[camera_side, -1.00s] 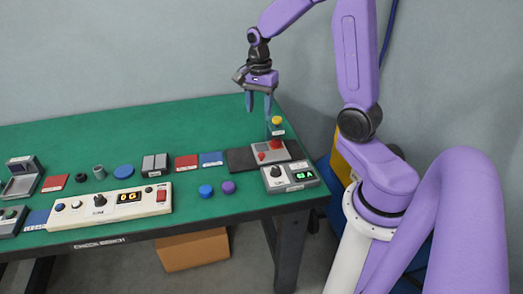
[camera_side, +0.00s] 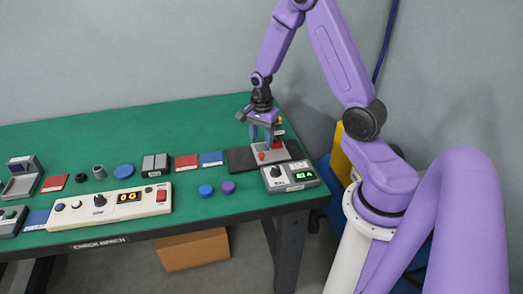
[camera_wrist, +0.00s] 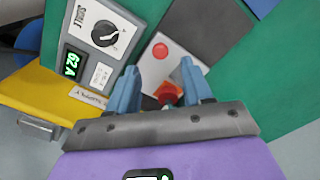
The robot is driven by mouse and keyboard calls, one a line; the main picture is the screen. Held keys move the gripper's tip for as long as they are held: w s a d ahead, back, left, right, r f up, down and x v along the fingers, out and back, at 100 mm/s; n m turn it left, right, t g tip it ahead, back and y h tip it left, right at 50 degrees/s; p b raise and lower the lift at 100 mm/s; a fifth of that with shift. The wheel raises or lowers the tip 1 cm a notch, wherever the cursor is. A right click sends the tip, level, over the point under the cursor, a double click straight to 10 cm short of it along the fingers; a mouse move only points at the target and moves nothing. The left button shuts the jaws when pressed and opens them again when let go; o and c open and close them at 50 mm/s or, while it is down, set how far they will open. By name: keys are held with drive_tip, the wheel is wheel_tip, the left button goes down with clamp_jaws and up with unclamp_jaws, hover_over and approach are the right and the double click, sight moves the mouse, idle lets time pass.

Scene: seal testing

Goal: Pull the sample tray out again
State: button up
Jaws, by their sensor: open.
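My gripper (camera_side: 262,138) is open and points down over a grey unit (camera_side: 285,152) at the right end of the green bench. In the wrist view, a red knob with an orange-red block beside it (camera_wrist: 168,94) shows between my blue fingertips (camera_wrist: 160,84). I see no grip on it, and I cannot tell whether a finger touches it. A round red button (camera_wrist: 160,51) sits on the same unit. No part is clearly marked as the sample tray. A grey open box with a shallow tray-like front (camera_side: 20,185) stands at the far left.
A box with a dial and green display (camera_side: 290,176) stands close in front of the grey unit. A dark mat (camera_side: 240,160) lies left of it. The bench's back is clear.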

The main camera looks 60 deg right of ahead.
sight(261, 154)
drive_tip(key=shift+f, duration=2.7)
clamp_jaws()
